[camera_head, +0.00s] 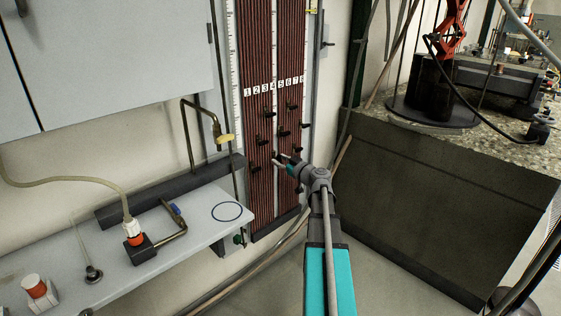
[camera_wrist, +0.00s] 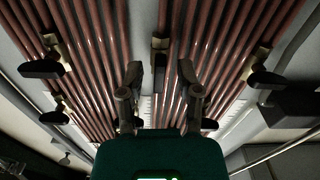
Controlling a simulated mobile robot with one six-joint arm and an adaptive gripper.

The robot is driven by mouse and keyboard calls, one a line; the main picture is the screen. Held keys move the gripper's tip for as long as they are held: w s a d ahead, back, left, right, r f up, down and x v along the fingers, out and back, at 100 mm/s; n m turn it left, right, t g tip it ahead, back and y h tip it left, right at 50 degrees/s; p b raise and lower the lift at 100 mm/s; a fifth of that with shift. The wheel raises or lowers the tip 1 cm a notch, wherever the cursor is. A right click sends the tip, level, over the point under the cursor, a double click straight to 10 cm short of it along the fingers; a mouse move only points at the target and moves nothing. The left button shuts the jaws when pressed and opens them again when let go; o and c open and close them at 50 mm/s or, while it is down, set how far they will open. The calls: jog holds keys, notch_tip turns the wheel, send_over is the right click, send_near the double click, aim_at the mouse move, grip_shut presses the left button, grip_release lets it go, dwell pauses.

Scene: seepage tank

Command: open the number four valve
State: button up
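The panel of reddish-brown tubes (camera_head: 255,50) stands upright in the head view, with a number strip (camera_head: 273,86) reading 1 to 8. Small black-handled valves sit at staggered heights below it, including one upper valve (camera_head: 270,114). My gripper (camera_head: 280,158) is in front of the lower tubes. In the wrist view its two fingers (camera_wrist: 160,75) are apart, with nothing held between them. One brass valve with a black handle (camera_wrist: 160,56) shows between and beyond the fingertips. I cannot tell its number or whether the fingers touch it.
In the wrist view, other valves flank the fingers on the left (camera_wrist: 42,68) and right (camera_wrist: 265,78). A white bench (camera_head: 180,245) with fittings and a hose is left of the panel. A large dark tank (camera_head: 440,200) stands to the right.

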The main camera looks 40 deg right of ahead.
dwell(0.3)
jog(key=s+d, duration=0.1)
jog(key=s, duration=1.1)
dwell(0.8)
